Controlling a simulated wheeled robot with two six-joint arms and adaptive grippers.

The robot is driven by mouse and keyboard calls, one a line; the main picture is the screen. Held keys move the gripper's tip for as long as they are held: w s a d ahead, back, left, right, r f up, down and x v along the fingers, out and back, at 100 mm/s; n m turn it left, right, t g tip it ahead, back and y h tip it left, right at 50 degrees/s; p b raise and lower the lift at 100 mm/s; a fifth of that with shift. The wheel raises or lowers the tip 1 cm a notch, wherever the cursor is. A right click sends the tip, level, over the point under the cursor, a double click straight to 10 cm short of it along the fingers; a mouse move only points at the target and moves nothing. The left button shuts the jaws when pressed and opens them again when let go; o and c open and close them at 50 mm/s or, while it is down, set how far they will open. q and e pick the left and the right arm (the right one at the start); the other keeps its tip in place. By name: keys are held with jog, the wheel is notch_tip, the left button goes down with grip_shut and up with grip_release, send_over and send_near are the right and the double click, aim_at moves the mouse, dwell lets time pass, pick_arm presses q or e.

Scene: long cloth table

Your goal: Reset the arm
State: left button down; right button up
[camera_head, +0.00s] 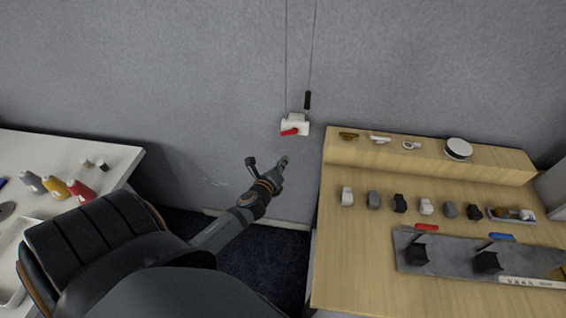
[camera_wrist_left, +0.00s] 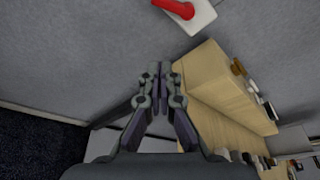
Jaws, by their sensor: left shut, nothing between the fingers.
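My left arm reaches in from the left in the head view, and its gripper (camera_head: 284,162) is over the gap between the two tables. In the left wrist view the gripper's fingers (camera_wrist_left: 160,72) are together with nothing between them. A white box with a red lever (camera_head: 294,127) hangs on the grey wall just above the gripper, apart from it. The box and lever also show at the top of the left wrist view (camera_wrist_left: 190,12). My right gripper is in neither view.
A wooden table (camera_head: 340,270) at the right carries a raised shelf (camera_head: 430,160), several small grey, white and black items, and a grey tray (camera_head: 450,258) with black blocks. A white table (camera_head: 40,150) at the left holds several bottles (camera_head: 54,186). Dark carpet (camera_head: 262,262) lies between them.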

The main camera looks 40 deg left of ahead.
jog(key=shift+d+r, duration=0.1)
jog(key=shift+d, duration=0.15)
